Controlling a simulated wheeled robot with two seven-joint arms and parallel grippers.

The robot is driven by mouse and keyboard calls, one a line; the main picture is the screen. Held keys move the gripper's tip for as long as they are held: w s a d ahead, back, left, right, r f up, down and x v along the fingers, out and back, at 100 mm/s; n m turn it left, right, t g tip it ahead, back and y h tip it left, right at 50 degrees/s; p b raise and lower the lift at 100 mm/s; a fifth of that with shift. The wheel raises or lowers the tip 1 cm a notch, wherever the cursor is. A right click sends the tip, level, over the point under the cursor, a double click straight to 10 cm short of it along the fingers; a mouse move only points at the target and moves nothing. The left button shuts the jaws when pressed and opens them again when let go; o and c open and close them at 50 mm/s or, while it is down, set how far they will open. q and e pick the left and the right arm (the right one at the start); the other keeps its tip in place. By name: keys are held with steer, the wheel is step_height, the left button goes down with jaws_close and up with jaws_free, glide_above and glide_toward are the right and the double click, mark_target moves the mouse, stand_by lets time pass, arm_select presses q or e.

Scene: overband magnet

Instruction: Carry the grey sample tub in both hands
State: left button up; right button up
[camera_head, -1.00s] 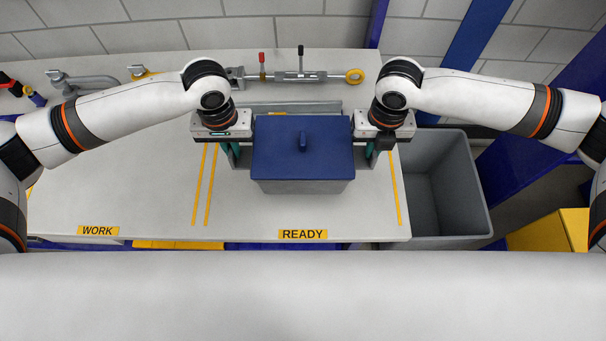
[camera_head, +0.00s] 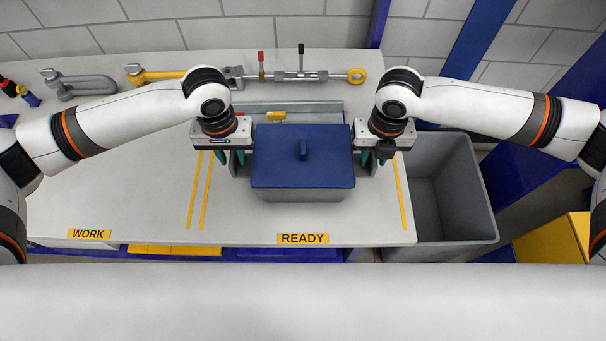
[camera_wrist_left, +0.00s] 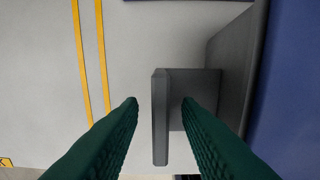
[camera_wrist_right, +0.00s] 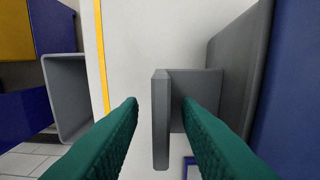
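The grey sample tub (camera_head: 300,195) with its blue lid (camera_head: 303,170) stands on the bench behind the READY label, between my two grippers. A blue knob tops the lid. The tub has a grey plate-like handle on each side. My left gripper (camera_head: 229,157) is open around the left handle; the left wrist view shows this handle (camera_wrist_left: 160,118) between the green fingers, with gaps on both sides. My right gripper (camera_head: 375,158) is open around the right handle, which stands between the fingers (camera_wrist_right: 160,120) in the right wrist view, also with gaps. The lid hides part of both handles.
Yellow lines flank the tub on the bench (camera_head: 130,190). A toggle clamp tool (camera_head: 300,76) and other hardware lie along the back, and a small yellow item (camera_head: 277,116) shows behind the lid. A grey bin (camera_head: 455,228) stands right of the bench. The bench's left part is clear.

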steer(key=shift+r, duration=0.15)
arm_select(q)
step_height(320, 180, up, 12)
steer(key=shift+f, duration=0.15)
arm_select(e)
step_height(320, 180, up, 12)
stand_by(0.3)
steer(key=shift+f, duration=0.2)
stand_by(0.3)
